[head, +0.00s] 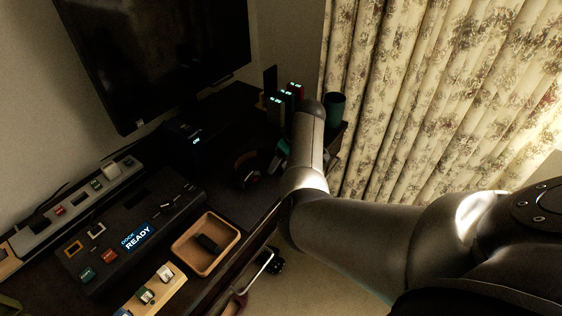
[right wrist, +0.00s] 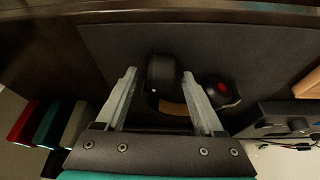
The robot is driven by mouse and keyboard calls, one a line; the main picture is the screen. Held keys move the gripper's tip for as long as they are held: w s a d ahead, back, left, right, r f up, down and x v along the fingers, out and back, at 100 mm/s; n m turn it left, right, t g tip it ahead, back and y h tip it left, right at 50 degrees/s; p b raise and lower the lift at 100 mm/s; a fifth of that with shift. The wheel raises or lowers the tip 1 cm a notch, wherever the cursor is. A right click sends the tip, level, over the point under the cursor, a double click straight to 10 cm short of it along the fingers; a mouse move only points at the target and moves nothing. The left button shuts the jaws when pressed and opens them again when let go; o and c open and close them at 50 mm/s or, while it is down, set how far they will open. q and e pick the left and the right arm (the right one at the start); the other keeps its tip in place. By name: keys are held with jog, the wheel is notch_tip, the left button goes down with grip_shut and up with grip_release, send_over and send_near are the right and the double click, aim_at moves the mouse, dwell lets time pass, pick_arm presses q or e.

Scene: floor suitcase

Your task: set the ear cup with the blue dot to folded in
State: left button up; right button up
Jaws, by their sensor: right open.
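The headphones (head: 246,168) lie on the dark desk, partly hidden behind my right arm in the head view. In the right wrist view, a black ear cup (right wrist: 164,70) lies between the finger tips of my right gripper (right wrist: 160,75), with a gap on each side. I see no blue dot on this cup from here. The other ear cup (right wrist: 221,92) carries a red dot and lies just outside the right-hand finger. Part of a tan band (right wrist: 172,108) shows between the fingers. My right gripper (head: 278,160) is open. My left gripper is not in view.
A black dock (head: 120,240) with a lit READY screen stands left of the headphones. A wooden tray (head: 229,246) holds a dark object near the desk's front edge. Several upright coloured blocks (head: 285,100) and a teal cup (head: 335,104) stand behind. A monitor (head: 160,55) overhangs the desk.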

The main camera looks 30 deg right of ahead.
grip_shut()
dwell(0.5)
